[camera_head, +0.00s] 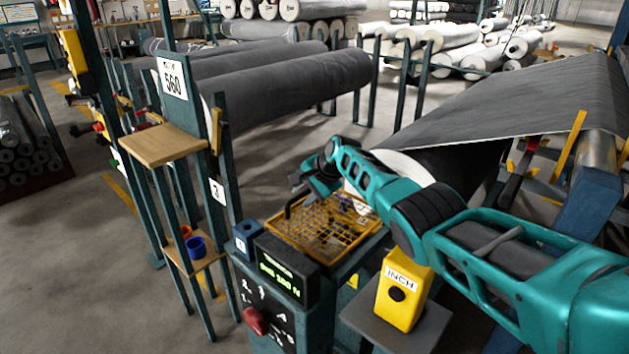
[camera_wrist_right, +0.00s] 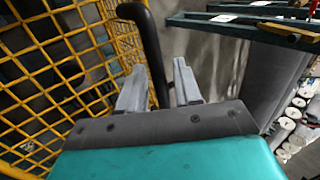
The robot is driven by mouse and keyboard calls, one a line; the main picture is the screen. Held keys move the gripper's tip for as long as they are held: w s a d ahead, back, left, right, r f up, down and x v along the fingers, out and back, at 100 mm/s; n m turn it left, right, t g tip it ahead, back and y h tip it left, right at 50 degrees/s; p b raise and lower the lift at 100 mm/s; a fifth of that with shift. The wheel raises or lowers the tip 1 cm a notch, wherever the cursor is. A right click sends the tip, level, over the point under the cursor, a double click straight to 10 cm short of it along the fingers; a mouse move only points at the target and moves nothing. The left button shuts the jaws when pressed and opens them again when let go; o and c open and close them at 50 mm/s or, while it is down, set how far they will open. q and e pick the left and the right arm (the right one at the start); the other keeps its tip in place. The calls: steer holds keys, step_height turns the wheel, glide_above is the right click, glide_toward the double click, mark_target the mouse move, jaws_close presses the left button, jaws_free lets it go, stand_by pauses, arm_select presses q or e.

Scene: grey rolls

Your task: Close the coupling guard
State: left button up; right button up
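The coupling guard (camera_head: 322,228) is a yellow mesh cover on the machine behind the control panel. Its mesh (camera_wrist_right: 70,75) fills the left of the wrist view. I cannot tell how far it stands open. A black handle (camera_head: 291,206) sits at its left edge. My right gripper (camera_head: 303,186) is at this handle, its arm reaching over from the right. In the wrist view, the handle (camera_wrist_right: 147,45) runs down between the two grey fingers, which stand apart with small gaps beside it. The gripper looks open around the handle. My left gripper is not in view.
A panel with a green display (camera_head: 282,270) and red knob (camera_head: 255,321) stands in front of the guard. A yellow INCH box (camera_head: 403,293) is to the right. A post with a wooden shelf (camera_head: 161,144) stands left. Grey rolls (camera_head: 290,90) lie behind.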

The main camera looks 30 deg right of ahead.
mark_target(325, 216)
steer(key=shift+s+d+r+p, duration=0.15)
steer(key=shift+s+r+p, duration=0.1)
steer(key=shift+r+p, duration=0.2)
steer(key=shift+p+v, duration=1.05)
steer(key=shift+p, duration=0.1)
steer(key=shift+s+r, duration=0.2)
steer(key=shift+r, duration=0.15)
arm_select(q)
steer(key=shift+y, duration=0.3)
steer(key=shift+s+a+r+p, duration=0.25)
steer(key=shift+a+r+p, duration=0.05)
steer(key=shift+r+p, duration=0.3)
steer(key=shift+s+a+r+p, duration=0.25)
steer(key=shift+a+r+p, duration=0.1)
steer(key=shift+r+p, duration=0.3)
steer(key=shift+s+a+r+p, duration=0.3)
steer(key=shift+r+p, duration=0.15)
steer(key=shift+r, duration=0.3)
arm_select(e)
steer(key=v, duration=0.8)
steer(key=shift+s+r, duration=0.25)
steer(key=shift+r, duration=0.05)
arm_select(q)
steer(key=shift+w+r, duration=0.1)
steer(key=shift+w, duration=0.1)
arm_select(e)
steer(key=shift+d, duration=0.1)
